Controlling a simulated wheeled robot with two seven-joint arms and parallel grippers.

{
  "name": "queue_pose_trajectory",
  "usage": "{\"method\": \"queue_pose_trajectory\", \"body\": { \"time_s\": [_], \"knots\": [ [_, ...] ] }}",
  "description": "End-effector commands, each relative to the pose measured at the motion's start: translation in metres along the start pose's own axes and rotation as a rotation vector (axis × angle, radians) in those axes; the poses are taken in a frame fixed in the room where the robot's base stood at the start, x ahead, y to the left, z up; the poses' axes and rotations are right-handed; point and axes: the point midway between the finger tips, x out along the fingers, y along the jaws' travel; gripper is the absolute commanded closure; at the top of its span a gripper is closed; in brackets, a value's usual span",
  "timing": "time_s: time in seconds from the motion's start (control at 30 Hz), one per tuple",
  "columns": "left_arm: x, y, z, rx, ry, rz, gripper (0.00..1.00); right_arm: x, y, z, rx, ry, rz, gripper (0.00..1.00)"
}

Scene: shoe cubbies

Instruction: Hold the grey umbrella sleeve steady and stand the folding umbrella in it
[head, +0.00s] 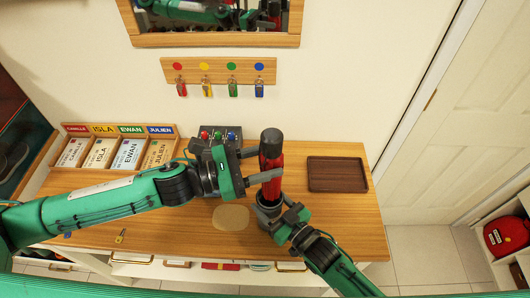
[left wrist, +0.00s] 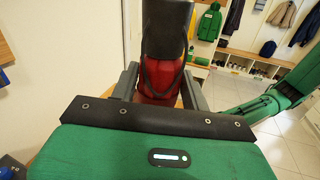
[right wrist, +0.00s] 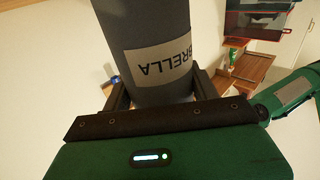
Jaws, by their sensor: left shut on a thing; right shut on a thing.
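The folding umbrella (head: 271,188) is red with a black handle end on top and stands about upright. My left gripper (head: 262,165) is shut on it near its upper part; the red body also shows between the fingers in the left wrist view (left wrist: 160,82). The grey umbrella sleeve (head: 267,208) is directly below the umbrella. My right gripper (head: 277,222) is shut on the sleeve, whose printed label shows in the right wrist view (right wrist: 160,62). The umbrella's lower end meets the sleeve's mouth; how deep it sits inside is hidden.
A brown tray (head: 338,189) lies to the right on the wooden top (head: 345,225). A pale round mat (head: 230,218) is left of the sleeve. A card box (head: 115,182) stands at the left, and a small brass item (head: 120,236) lies near the front. A key rack (head: 218,70) hangs behind.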

Motion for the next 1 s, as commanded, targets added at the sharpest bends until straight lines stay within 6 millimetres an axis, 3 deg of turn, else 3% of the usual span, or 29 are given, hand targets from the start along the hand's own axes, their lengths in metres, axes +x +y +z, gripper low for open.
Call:
{"method": "queue_pose_trajectory", "body": {
  "time_s": [1.0],
  "knots": [
    [-0.002,-0.006,-0.077,0.0,-0.002,0.0,0.9,0.0,0.0,0.0,0.0,0.0,0.0,0.62]
  ]
}}
